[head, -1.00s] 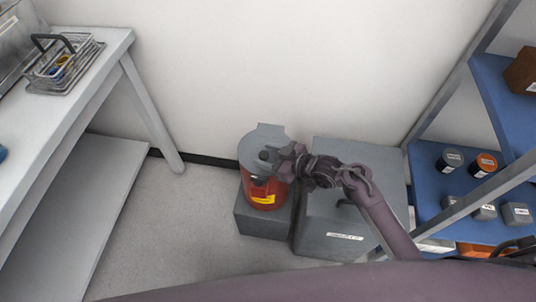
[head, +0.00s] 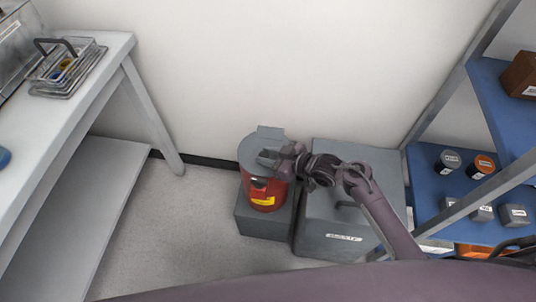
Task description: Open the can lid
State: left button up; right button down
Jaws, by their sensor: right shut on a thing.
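A red can (head: 264,197) with a yellow label stands on a grey block by the back wall. Its grey lid (head: 254,146) lies over the top and looks closed or nearly so; I cannot tell its exact tilt. My right gripper (head: 268,158) reaches in from the right and is at the lid's right front part, shut on the lid, as far as I can see. The fingertips partly cover the lid's front edge. My left gripper is not in view.
A grey bin (head: 335,222) with a white label stands just right of the can, under my right arm. A grey bench (head: 85,75) with a wire basket (head: 66,72) is at the left. A blue shelf (head: 430,186) holding several small containers is at the right. Floor left of the can is clear.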

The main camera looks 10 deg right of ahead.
aim_at(270, 155)
jog(key=shift+w+d+r+m+g+p, duration=0.1)
jog(key=shift+w+r+m+g+p, duration=0.05)
jog(key=shift+r+p, duration=0.35)
jog(key=shift+w+r+m+g+p, duration=0.15)
jog(key=shift+r+p, duration=0.35)
jog(key=r+p, duration=0.1)
jog(key=w+r+m+g+p, duration=0.1)
jog(key=r+p, duration=0.1)
jog(key=shift+w+d+m+g+p, duration=0.3)
jog(key=shift+w+p, duration=0.05)
jog(key=shift+w, duration=0.05)
jog(key=shift+w+d+r+m+g+p, duration=0.15)
jog(key=shift+w+r+m+g+p, duration=0.15)
jog(key=shift+w+r+m+g, duration=0.15)
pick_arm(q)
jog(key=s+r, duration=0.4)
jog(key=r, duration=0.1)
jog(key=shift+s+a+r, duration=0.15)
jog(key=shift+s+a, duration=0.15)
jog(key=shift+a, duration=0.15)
pick_arm(e)
jog(key=shift+w+d+r+m+g+y, duration=0.2)
jog(key=shift+w+r+m+g+y, duration=0.15)
jog(key=shift+w+r, duration=0.25)
jog(key=shift+f, duration=0.1)
